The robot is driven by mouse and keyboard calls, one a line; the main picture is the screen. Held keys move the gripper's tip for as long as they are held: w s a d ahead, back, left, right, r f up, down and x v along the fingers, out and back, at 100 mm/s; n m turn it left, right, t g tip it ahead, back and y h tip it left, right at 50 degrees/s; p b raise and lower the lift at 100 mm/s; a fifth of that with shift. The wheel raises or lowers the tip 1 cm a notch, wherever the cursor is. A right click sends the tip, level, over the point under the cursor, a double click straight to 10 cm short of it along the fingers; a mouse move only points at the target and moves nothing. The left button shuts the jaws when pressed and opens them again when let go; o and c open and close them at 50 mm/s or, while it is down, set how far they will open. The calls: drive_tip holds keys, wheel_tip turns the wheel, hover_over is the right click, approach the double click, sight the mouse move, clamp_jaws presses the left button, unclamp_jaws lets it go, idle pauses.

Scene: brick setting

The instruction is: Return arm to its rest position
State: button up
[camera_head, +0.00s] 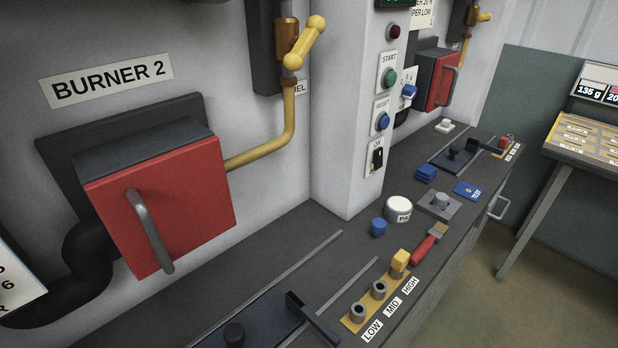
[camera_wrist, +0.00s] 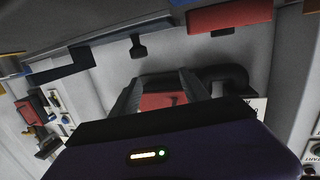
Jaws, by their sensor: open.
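My gripper (camera_wrist: 160,84) shows in the wrist view, with its two grey fingers apart and nothing held between them. Behind the gap is a red box face (camera_wrist: 160,101) on the wall, with a black pipe (camera_wrist: 228,75) beside it; I cannot tell the distance. The fingers do not visibly touch anything. In the head view my arm and gripper are not visible. That view shows the red burner door (camera_head: 165,195) with its grey handle, shut, under the BURNER 2 label (camera_head: 107,80).
The dark bench (camera_head: 330,250) runs along the wall. On it are a yellow plate with LOW, MID and HIGH sockets (camera_head: 368,303), a red-handled brush (camera_head: 428,246), a white round piece (camera_head: 398,208) and blue blocks (camera_head: 426,173). A slanted stand (camera_head: 580,140) is at right.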

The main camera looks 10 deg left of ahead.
drive_tip(key=s+d+f+m+h, duration=0.1)
drive_tip(key=s+d, duration=0.4)
drive_tip(key=d, duration=0.6)
drive_tip(key=s+d+m+t+h, duration=0.1)
drive_tip(key=s+d+m+h, duration=0.3)
drive_tip(key=d, duration=0.7)
drive_tip(key=s+d+f+m+h, duration=0.1)
drive_tip(key=s+d+m+h, duration=0.2)
drive_tip(key=d, duration=0.9)
drive_tip(key=s+h, duration=0.2)
drive_tip(key=shift+s+f+t, duration=0.3)
drive_tip(key=shift+s+t, duration=0.05)
drive_tip(key=shift+t, duration=0.05)
